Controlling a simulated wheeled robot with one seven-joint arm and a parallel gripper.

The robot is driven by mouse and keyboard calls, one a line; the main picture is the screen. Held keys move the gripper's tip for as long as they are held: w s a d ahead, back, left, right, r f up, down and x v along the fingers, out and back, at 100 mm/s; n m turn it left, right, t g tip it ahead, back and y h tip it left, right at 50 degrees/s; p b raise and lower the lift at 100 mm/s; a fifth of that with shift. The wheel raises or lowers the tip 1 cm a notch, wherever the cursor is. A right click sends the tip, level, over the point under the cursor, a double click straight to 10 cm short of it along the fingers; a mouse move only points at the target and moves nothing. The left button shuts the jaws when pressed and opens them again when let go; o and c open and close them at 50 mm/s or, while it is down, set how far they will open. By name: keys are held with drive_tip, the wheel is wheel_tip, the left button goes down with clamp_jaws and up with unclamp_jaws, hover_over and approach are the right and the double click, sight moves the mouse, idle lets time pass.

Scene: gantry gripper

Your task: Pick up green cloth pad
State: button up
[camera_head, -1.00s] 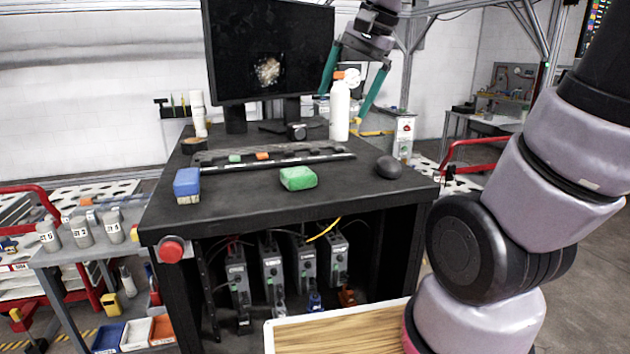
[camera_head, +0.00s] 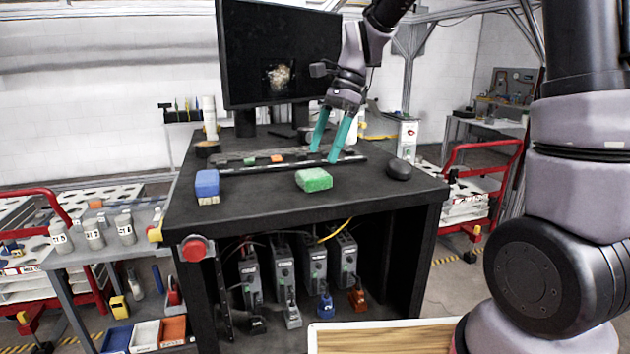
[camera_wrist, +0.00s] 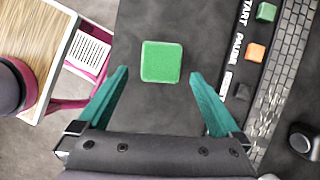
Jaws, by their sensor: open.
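The green cloth pad (camera_head: 314,180) lies on the black tabletop (camera_head: 260,203) near its front edge. My gripper (camera_head: 324,157) has two teal fingers pointing down, above and a little behind the pad in the head view. It is open and empty. In the wrist view the green cloth pad (camera_wrist: 161,62) sits ahead of my gripper (camera_wrist: 158,75), roughly centred between the spread fingers. The pad is fully visible there and apart from both fingers.
A blue block (camera_head: 207,184) lies left of the pad, and a dark round object (camera_head: 399,169) lies to its right. A long panel with green and orange buttons (camera_head: 277,160) lies behind it. A monitor (camera_head: 280,55) stands at the back. Bare tabletop surrounds the pad.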

sight(314, 173)
drive_tip(key=shift+x, duration=2.7)
drive_tip(key=shift+w+a, duration=0.1)
drive_tip(key=c, duration=1.2)
drive_tip(key=shift+r, duration=5.05)
